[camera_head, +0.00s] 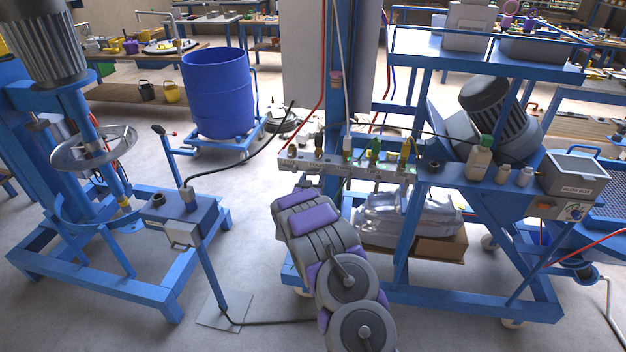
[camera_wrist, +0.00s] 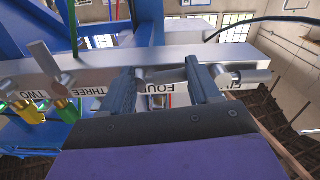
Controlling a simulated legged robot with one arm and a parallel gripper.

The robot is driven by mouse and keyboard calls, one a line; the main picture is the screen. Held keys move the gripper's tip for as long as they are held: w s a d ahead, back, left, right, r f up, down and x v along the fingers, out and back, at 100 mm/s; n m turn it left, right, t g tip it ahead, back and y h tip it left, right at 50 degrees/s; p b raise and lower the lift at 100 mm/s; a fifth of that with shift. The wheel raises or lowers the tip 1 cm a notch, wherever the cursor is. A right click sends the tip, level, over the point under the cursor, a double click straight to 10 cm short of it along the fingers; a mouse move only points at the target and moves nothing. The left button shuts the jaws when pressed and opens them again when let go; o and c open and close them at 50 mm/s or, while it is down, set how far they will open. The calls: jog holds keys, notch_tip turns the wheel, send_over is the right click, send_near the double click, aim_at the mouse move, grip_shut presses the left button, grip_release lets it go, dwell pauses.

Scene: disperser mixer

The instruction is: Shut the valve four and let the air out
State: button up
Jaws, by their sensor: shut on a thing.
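In the wrist view the silver manifold bar (camera_wrist: 95,62) runs across the picture, with upside-down labels reading TWO, THREE and FOUR. My gripper (camera_wrist: 164,80) has its two blue-grey fingers on either side of the grey handle of valve four (camera_wrist: 166,73), above the FOUR label (camera_wrist: 160,88). The handle lies roughly along the bar between the fingers. Whether air is escaping cannot be seen. In the head view the manifold (camera_head: 350,170) stands beyond my arm, and my gripper is hidden there.
Neighbouring valves with green and yellow fittings (camera_wrist: 64,106) sit left in the wrist view. A grey cylindrical fitting (camera_wrist: 250,76) is close on the right. In the head view a blue cart (camera_head: 480,205) stands right, a mixer stand left, and open floor (camera_head: 255,235) lies between.

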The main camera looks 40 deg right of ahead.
jog(key=shift+w+r+m+p, duration=0.1)
jog(key=shift+r+m+p, duration=0.2)
jog(key=shift+m, duration=0.5)
jog(key=o, duration=1.1)
jog(key=shift+f, duration=0.1)
jog(key=shift+c, duration=0.2)
jog(key=shift+a, duration=0.1)
jog(key=p+v, duration=0.2)
jog(key=v, duration=1.5)
jog(key=shift+p, duration=0.35)
